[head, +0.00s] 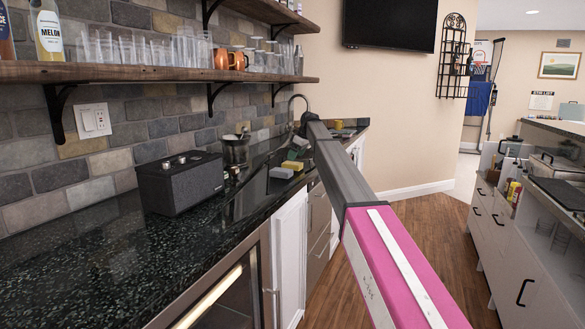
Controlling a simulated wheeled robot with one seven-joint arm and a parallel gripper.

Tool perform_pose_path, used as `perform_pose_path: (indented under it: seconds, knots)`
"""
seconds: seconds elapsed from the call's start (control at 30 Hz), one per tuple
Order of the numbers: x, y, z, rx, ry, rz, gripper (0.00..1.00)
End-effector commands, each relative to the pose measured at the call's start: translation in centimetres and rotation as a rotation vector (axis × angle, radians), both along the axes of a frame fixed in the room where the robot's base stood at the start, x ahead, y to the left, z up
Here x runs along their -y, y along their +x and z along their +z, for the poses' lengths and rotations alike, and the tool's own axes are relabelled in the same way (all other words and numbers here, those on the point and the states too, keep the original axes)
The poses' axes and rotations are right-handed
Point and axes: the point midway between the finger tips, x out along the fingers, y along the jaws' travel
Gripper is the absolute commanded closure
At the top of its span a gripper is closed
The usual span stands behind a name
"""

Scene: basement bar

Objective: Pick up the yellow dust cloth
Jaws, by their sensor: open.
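A small yellow thing (338,124) lies at the far end of the dark counter, just right of my arm; it may be the yellow dust cloth, but it is too small to be sure. A yellow-and-green piece (299,143) lies on the counter left of my arm. My arm stretches forward along the counter's front edge. My gripper (303,124) is at its far end, small and dark, near these pieces. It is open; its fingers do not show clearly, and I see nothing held.
A black speaker (180,181) and a metal bucket (236,151) stand on the black counter (120,255). A greenish block (292,165) and a grey block (281,173) lie near the sink tap (298,99). Shelves with glasses hang above. The wooden floor (425,235) is clear.

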Motion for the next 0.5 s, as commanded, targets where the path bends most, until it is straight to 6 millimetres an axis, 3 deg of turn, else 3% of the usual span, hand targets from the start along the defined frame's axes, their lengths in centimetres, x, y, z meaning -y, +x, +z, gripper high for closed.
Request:
perform_pose_path:
  seconds: [0.37,0.5]
  knots:
    - [-1.3,0.8,-4.2,-0.001,-0.001,-0.001,0.04]
    - [-1.5,0.9,-4.8,0.001,0.000,-0.001,0.04]
